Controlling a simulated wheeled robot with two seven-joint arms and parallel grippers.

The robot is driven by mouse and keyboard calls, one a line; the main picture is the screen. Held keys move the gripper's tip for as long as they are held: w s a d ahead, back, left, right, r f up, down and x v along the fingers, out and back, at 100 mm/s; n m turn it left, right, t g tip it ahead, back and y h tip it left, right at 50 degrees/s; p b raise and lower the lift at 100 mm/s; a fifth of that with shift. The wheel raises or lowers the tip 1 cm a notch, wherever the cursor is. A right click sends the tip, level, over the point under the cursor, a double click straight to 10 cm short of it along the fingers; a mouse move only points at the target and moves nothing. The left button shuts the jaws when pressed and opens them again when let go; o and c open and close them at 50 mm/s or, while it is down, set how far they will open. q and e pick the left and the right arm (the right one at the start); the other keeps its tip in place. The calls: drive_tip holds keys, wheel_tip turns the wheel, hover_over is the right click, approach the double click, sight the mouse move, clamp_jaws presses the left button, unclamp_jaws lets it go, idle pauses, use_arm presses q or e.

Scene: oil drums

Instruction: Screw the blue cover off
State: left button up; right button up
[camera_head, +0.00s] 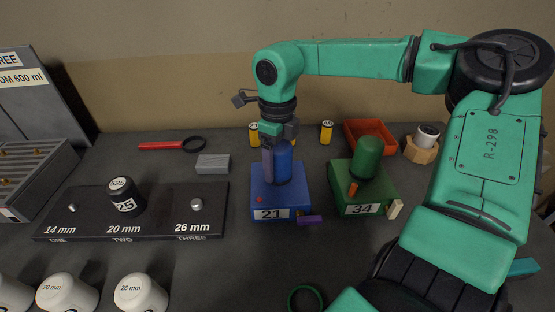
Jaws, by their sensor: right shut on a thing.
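The blue cover (284,166) is a rounded upright cylinder on top of the blue box (272,201), which bears the label 21. My right gripper (276,148) comes down on it from above, fingers pointing down. It is shut on the blue cover near its top, with one finger along the cover's left side. The gripper hides part of the cover's top. The cover stands on the box with no gap that I can see. My left gripper is not in view.
A green box (362,192) labelled 34, with a green cylinder (366,157), stands close on the right. A black rack (160,221) is at left, holding a black cap (125,196). White caps (140,293) line the front left. An orange tray (370,137) is behind.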

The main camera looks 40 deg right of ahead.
drive_tip(key=shift+r, duration=0.1)
drive_tip(key=n, duration=0.5)
drive_tip(key=shift+a+n+p, duration=0.1)
drive_tip(key=shift+n+p, duration=0.2)
drive_tip(key=shift+p, duration=0.1)
drive_tip(key=shift+n, duration=0.4)
